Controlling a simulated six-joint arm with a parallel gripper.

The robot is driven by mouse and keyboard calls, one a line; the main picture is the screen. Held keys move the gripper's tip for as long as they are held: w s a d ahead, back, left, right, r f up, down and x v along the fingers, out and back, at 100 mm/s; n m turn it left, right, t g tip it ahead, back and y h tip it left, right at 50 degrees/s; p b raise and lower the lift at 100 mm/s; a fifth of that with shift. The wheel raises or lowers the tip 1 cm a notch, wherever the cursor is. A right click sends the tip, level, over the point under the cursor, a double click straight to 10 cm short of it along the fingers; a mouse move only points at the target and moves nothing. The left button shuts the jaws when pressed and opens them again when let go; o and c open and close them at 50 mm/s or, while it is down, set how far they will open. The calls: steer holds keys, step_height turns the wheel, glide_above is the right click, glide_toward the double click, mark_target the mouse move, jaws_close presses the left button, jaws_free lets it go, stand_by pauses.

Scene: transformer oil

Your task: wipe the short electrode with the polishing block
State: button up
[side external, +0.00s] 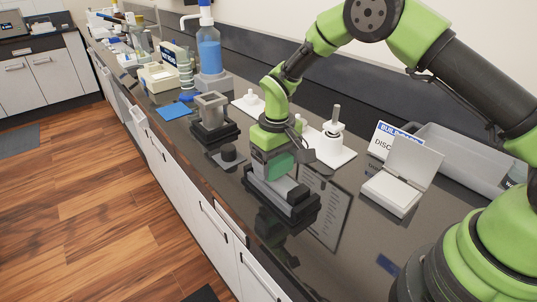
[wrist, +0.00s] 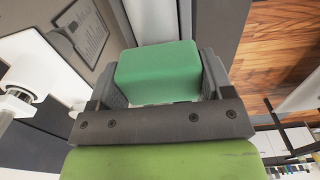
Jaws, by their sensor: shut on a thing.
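My gripper (side external: 279,164) is shut on a green polishing block (wrist: 158,70), which sits between both fingers in the wrist view. In the side view the green block (side external: 281,166) is over a long grey piece (side external: 275,187) on a black base; I cannot tell whether they touch. A white electrode with a low knob (side external: 250,97), seemingly the short one, stands on a white plate behind my wrist. A taller white electrode with a metal rod (side external: 334,129) stands on another white plate to the right. A white cylinder with a metal end (wrist: 22,82) shows at the wrist view's left.
A grey fixture on a black base (side external: 210,115) and a small dark cylinder (side external: 228,153) stand left of my gripper. An open white case (side external: 398,185) and a grey tray (side external: 465,150) are at right. A blue bottle (side external: 208,48) stands behind. The bench's front edge is close.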

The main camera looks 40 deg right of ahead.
steer(key=s, duration=0.2)
steer(key=shift+s, duration=0.3)
steer(key=shift+w, duration=3.4)
steer(key=shift+w+r, duration=0.1)
steer(key=shift+w, duration=0.05)
step_height(320, 180, up, 8)
